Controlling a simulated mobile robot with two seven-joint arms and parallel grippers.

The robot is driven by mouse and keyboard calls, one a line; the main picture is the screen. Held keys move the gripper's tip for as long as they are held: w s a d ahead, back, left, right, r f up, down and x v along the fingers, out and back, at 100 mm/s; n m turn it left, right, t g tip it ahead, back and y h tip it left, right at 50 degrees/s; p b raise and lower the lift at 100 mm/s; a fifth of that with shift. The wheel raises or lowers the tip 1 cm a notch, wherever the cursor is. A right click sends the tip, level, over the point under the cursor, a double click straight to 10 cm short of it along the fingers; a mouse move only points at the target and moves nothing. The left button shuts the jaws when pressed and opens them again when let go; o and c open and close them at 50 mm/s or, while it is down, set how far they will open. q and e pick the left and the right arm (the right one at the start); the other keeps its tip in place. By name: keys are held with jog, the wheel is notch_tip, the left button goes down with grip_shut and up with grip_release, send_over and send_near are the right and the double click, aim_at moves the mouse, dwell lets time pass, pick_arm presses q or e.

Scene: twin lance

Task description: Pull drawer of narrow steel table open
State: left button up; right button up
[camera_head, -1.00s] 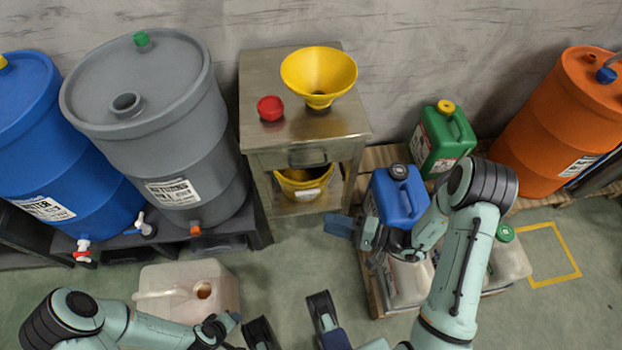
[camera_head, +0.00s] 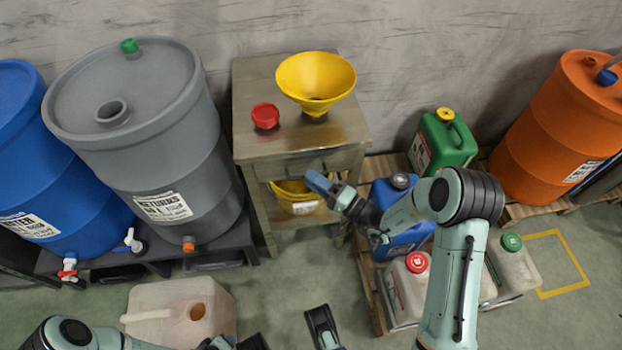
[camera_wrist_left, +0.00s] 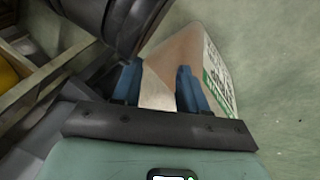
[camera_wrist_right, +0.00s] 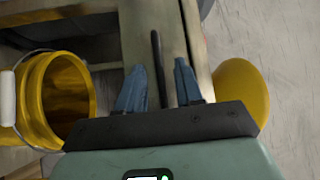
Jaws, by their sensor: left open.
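The narrow steel table (camera_head: 243,105) stands against the wall, its drawer front (camera_head: 345,160) just under the top and looking shut. My right gripper (camera_head: 318,183) is just in front of the drawer, partly covering it in the head view. In the right wrist view the dark bar handle (camera_wrist_right: 157,65) shows between the two blue fingers of my right gripper (camera_wrist_right: 160,85), which are apart; whether they touch it I cannot tell. My left gripper (camera_wrist_left: 160,85) is open and empty above a pale canister (camera_wrist_left: 165,60). In the head view it is largely cut off at the bottom edge.
A yellow funnel (camera_head: 315,80) and a red cap (camera_head: 265,115) are on the table top. A yellow bucket (camera_head: 298,203) sits on its lower shelf. A grey drum (camera_head: 150,130) stands left; a blue canister (camera_head: 405,245) and green canister (camera_head: 447,140) stand right.

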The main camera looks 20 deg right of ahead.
pick_arm(q)
jog(key=shift+s+f, duration=0.15)
jog(key=shift+s, duration=0.05)
pick_arm(e)
jog(key=shift+w+a, duration=0.35)
jog(key=shift+w, duration=0.2)
grip_shut()
pick_arm(q)
jog(key=shift+s, duration=0.1)
pick_arm(e)
jog(key=shift+s, duration=0.1)
